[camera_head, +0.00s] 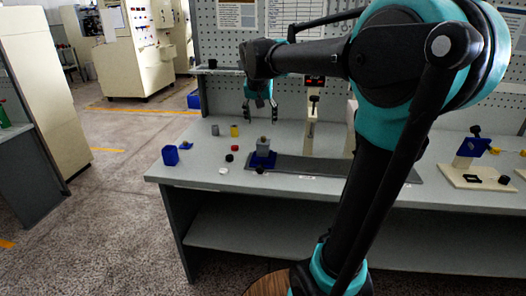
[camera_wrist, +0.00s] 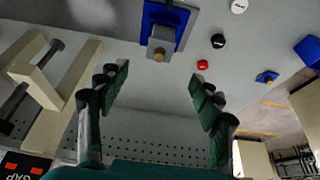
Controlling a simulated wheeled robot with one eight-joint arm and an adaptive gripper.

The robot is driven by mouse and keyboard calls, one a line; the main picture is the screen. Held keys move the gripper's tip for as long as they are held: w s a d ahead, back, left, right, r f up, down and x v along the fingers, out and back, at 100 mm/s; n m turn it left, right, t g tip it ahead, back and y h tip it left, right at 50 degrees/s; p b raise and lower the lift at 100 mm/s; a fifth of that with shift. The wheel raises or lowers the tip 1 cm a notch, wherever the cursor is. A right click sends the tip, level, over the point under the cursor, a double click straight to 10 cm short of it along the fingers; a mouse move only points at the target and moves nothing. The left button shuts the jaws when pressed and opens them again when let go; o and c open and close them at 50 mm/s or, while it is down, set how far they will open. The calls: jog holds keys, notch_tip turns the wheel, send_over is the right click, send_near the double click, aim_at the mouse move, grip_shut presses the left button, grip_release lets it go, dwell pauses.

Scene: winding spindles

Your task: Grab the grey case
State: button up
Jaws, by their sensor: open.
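A small grey block (camera_head: 263,143) sits on a blue fixture (camera_head: 262,160) on the bench. The wrist view shows this grey block (camera_wrist: 161,44) with a brass-coloured knob at its end, on the blue fixture (camera_wrist: 180,17). I cannot tell for sure which of the two is the grey case. My gripper (camera_head: 261,110) is open and empty above the bench, over and behind the fixture. In the wrist view its fingers (camera_wrist: 160,80) are spread wide, with the grey block beyond the gap between them.
A cream upright stand (camera_head: 310,125) is close on the right. A pegboard rises behind.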

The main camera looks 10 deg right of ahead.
aim_at(263, 139)
jog(key=x, duration=1.5)
jog(key=shift+w+a+r, duration=0.1)
jog(key=shift+w, duration=0.05)
jog(key=c, duration=1.2)
